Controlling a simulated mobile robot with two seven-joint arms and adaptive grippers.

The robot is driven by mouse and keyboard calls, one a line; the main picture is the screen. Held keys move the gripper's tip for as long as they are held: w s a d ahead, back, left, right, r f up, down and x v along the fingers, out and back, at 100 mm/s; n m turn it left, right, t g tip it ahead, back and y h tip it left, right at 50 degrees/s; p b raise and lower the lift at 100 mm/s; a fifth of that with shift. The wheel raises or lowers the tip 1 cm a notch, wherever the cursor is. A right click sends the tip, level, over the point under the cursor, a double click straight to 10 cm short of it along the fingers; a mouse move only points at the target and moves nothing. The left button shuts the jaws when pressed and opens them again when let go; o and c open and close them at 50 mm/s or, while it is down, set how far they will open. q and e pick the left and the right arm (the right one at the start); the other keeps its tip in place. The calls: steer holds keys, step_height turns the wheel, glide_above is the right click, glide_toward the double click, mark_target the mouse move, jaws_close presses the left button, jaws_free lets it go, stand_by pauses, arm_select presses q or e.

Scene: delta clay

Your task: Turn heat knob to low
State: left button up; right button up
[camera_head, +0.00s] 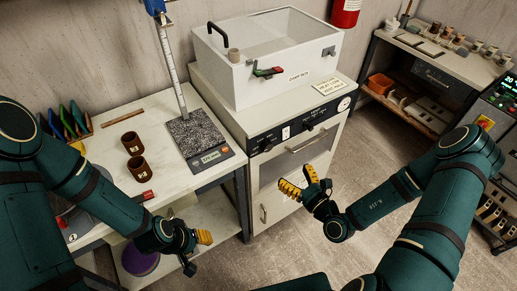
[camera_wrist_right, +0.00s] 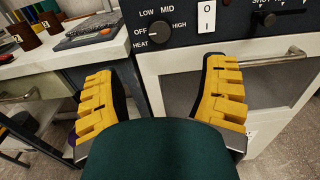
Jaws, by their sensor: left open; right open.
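The heat knob (camera_wrist_right: 160,34) is a round black knob on the dark control panel, with OFF, LOW, MID and HIGH printed around it. A small pale mark on its left side seems to face OFF. In the head view the knob (camera_head: 267,146) is at the panel's left end. My right gripper (camera_head: 300,180) is open and empty, in front of the cabinet and apart from the knob. In the right wrist view its yellow fingers (camera_wrist_right: 160,70) are spread wide, below and either side of the knob. My left gripper (camera_head: 196,244) is open and empty by the left table's front edge.
A white rocker switch (camera_wrist_right: 207,16) is right of the knob. The cabinet door has a metal handle (camera_wrist_right: 275,58) below the panel. The left table (camera_head: 120,98) carries brown cups (camera_head: 133,143) and a scale (camera_head: 205,157). A white open box (camera_head: 263,87) stands on the cabinet.

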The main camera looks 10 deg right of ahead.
mark_target(270, 147)
steer(key=b+x, duration=0.1)
steer(key=x, duration=1.2)
steer(key=shift+w, duration=0.25)
steer(key=c, duration=1.2)
steer(key=shift+r+m+p, duration=0.15)
steer(key=shift+m+p, duration=0.45)
steer(key=shift+p, duration=0.1)
steer(key=m+p, duration=0.6)
steer(key=m, duration=0.1)
steer(key=shift+w+d, duration=0.1)
steer(key=shift+m+p, duration=0.8)
steer(key=shift+m, duration=0.9)
